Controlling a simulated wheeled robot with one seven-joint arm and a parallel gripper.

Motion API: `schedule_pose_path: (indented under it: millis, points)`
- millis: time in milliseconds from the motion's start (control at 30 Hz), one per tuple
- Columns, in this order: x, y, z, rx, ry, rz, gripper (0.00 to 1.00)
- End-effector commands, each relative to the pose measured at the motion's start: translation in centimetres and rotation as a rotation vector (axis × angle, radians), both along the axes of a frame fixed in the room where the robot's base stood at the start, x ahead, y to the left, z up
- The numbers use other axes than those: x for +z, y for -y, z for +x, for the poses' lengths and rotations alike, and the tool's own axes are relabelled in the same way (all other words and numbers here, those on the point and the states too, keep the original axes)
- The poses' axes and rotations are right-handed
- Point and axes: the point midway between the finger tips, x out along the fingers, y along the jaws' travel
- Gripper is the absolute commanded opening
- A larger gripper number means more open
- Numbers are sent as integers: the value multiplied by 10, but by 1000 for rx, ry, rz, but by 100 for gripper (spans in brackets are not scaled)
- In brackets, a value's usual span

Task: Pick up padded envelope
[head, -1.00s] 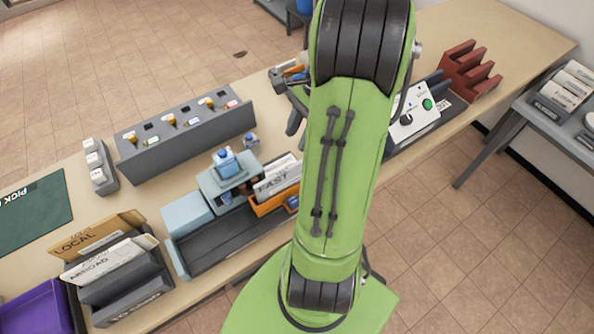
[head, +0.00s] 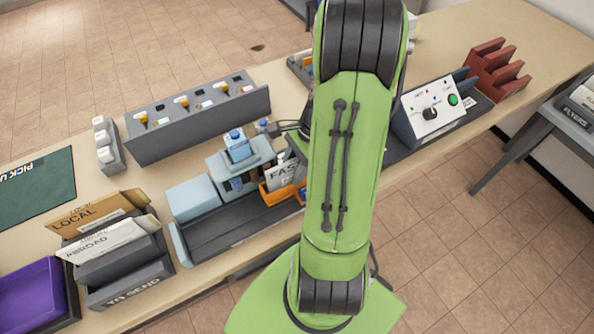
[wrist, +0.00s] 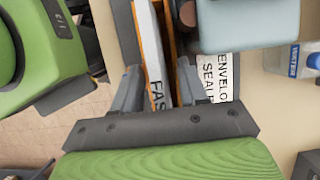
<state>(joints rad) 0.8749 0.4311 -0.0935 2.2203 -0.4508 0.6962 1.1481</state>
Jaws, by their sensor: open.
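My gripper (wrist: 157,82) is open, with its two dark fingers on either side of a white upright item marked "FAS" (wrist: 154,62) in the wrist view. I cannot tell whether the fingers touch it. This item stands in an orange holder (wrist: 138,30); in the head view the white item (head: 279,172) and the orange holder (head: 281,197) show beside my arm, partly hidden by it. I cannot tell for sure which item is the padded envelope. My gripper is mostly hidden behind my arm in the head view.
The pale blue envelope sealer (head: 240,165) stands close beside the holder. A sorter with "LOCAL" and "ABROAD" envelopes (head: 110,235) and a purple tray (head: 30,297) are at left. A control box (head: 430,112) is at right.

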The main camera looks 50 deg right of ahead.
Motion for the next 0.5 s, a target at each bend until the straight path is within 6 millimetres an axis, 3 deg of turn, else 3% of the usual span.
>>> schedule_pose_path:
  millis: [133, 400, 500]
  points:
    - [0, 0, 0, 0, 0, 0, 43]
    - [0, 0, 0, 0, 0, 0, 1]
    - [0, 0, 0, 0, 0, 0, 0]
